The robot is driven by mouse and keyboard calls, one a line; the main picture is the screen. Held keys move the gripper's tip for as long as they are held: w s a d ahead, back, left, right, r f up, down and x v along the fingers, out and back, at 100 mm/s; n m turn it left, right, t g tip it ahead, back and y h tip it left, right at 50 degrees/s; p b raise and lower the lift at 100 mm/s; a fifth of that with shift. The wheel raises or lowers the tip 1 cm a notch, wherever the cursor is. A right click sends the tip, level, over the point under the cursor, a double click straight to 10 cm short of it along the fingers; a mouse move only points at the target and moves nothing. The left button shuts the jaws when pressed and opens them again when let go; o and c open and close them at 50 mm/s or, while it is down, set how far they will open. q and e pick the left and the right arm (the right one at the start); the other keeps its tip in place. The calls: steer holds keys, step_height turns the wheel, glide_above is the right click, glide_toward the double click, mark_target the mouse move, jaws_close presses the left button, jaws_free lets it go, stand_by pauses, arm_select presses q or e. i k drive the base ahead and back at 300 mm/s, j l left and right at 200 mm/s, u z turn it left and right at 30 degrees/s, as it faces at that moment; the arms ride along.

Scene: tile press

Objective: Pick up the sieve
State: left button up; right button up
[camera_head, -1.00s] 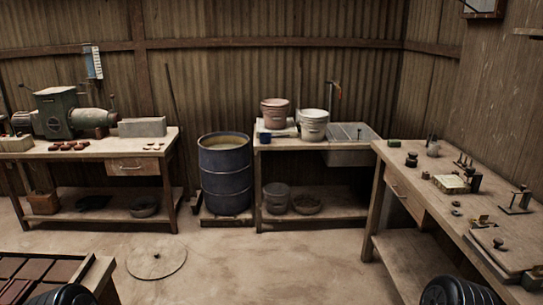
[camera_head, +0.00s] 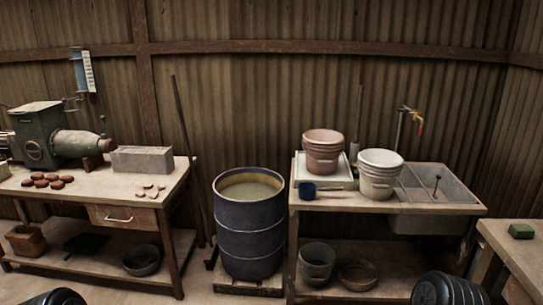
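I cannot tell for sure which thing is the sieve. A round, shallow, dark vessel (camera_head: 357,274) sits on the lower shelf of the sink table, right of a grey bucket (camera_head: 317,262). A similar round, low, dark vessel (camera_head: 142,260) sits on the lower shelf of the left table. Any mesh is too dark and small to make out. Neither of my grippers is in view; only dark ribbed parts of my arms show at the bottom left and bottom right edges.
A blue drum (camera_head: 251,231) of murky liquid stands on a low pallet between the left table (camera_head: 105,185) and the sink table (camera_head: 330,202). A workbench (camera_head: 520,254) is at right.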

mark_target(352, 262)
steer(key=i+j+u, duration=0.25)
steer(key=u, duration=0.15)
steer(key=i+u, duration=0.8)
steer(key=i+l+u, duration=0.1)
steer(key=i+u, duration=0.3)
steer(key=i+l+u, duration=0.2)
steer(key=i+u, duration=0.6)
steer(key=i, duration=0.15)
steer(key=z, duration=4.2)
